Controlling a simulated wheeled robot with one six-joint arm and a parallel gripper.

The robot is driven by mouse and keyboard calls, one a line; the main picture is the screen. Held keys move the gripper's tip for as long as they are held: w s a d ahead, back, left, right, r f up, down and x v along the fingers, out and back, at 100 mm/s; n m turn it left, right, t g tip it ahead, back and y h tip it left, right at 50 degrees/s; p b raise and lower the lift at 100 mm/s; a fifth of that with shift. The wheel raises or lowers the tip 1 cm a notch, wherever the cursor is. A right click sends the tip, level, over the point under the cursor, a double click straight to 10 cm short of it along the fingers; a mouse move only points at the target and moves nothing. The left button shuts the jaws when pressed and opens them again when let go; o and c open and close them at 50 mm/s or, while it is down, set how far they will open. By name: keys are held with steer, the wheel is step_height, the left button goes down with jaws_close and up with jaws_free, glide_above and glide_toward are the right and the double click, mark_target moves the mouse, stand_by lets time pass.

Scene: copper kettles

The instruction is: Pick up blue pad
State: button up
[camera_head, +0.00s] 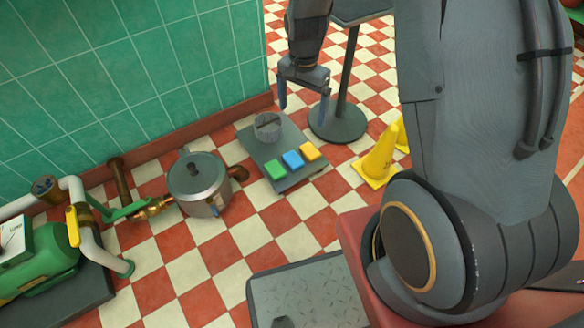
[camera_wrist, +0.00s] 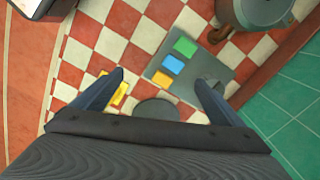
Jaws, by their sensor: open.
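The blue pad (camera_head: 293,159) sits on a grey board (camera_head: 258,150) on the floor, between a green pad (camera_head: 275,169) on its left and a yellow-orange pad (camera_head: 307,151) on its right. In the wrist view, the blue pad (camera_wrist: 173,64) lies beyond the fingertips, with the green pad (camera_wrist: 185,46) and the yellow-orange pad (camera_wrist: 162,80) either side. My gripper (camera_head: 303,99) is open and empty, in the air above the board's far end. Its two fingers show in the wrist view (camera_wrist: 160,78), spread apart.
A grey metal knob or cylinder (camera_head: 267,127) stands on the board. A metal kettle (camera_head: 199,182) stands to the left, near green pipework. A round stand base (camera_head: 338,122) and yellow cones (camera_head: 379,160) are to the right. A green tiled wall (camera_head: 130,70) rises behind.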

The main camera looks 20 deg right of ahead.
mark_target(293, 159)
steer(key=w+f+m+b, duration=0.1)
steer(key=w+f+b, duration=0.2)
steer(key=f, duration=0.6)
steer(key=w+f+m+b, duration=0.2)
steer(key=f+b, duration=0.3)
steer(key=f, duration=0.4)
steer(key=w+f+m+b, duration=0.1)
steer(key=w+f+b, duration=0.3)
steer(key=f, duration=0.5)
steer(key=shift+w+d+f+m+b, duration=0.15)
steer(key=shift+w+f+m+b, duration=0.1)
steer(key=shift+m+b, duration=0.2)
steer(key=shift+s+f+b, duration=0.15)
steer(key=shift+f+b, duration=2.25)
steer(key=shift+f, duration=1.3)
steer(key=c, duration=1.1)
